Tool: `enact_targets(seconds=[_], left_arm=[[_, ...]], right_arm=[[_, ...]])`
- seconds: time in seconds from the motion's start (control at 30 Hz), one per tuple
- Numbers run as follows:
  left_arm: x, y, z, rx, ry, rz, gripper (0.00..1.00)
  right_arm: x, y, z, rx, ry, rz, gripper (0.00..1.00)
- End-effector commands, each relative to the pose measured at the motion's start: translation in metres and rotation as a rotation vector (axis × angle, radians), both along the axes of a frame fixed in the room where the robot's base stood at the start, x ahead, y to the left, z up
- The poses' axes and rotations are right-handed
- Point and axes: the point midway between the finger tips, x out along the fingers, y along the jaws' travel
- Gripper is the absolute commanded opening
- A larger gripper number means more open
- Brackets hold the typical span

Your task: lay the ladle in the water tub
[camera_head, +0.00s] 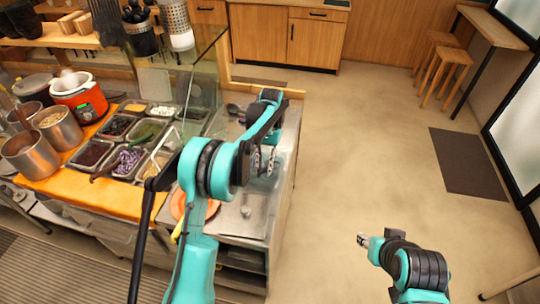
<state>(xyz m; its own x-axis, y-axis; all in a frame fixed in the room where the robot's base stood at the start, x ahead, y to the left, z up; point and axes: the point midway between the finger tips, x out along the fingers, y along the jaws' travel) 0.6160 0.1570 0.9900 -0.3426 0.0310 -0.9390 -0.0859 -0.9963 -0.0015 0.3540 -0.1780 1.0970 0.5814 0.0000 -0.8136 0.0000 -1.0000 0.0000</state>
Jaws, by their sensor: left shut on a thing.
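My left gripper (264,160) hangs over the metal counter at the right end of the food station. It is shut on what seems to be the ladle, but the arm and fingers hide most of the held thing. Dark spoon-like shapes (234,109) lie on the counter just behind and left of the wrist. I cannot make out the water tub clearly; the arm covers much of that part of the counter. My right gripper (362,239) is at the lower right, over bare floor, away from the counter. Its fingers are too small to read.
Metal trays of toppings (122,160) sit left of my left arm, with a glass guard (205,80) behind them. Steel pots (60,127) and a red cooker (80,98) stand further left. A small shiny knob (246,211) is on the counter front.

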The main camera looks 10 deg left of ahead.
Motion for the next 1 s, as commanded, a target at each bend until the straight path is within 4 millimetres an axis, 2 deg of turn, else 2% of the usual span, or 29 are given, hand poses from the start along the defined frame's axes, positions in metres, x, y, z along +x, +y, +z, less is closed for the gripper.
enact_targets(seconds=[0.27, 0.3, 0.37, 0.77, 0.87, 1.0], left_arm=[[0.0, 0.0, -0.001, 0.0, 0.0, 0.0, 0.0], [0.0, 0.0, -0.001, 0.0, 0.0, 0.0, 0.28], [0.0, 0.0, -0.001, 0.0, 0.0, 0.0, 0.43], [0.002, 0.0, 0.005, 0.0, 0.0, 0.0, 0.44], [0.007, -0.001, 0.018, 0.0, 0.0, 0.0, 0.44], [0.018, -0.002, 0.047, 0.0, 0.0, 0.0, 0.44]], right_arm=[[0.0, 0.0, 0.0, 0.0, 0.0, 0.0, 0.4], [0.0, 0.0, 0.0, 0.0, 0.0, 0.0, 0.4], [0.0, 0.0, 0.0, 0.0, 0.0, 0.0, 0.4], [0.0, 0.0, 0.0, 0.0, 0.0, 0.0, 0.4], [0.0, 0.0, 0.0, 0.0, 0.0, 0.0, 0.4], [0.0, 0.0, 0.0, 0.0, 0.0, 0.0, 0.4]])
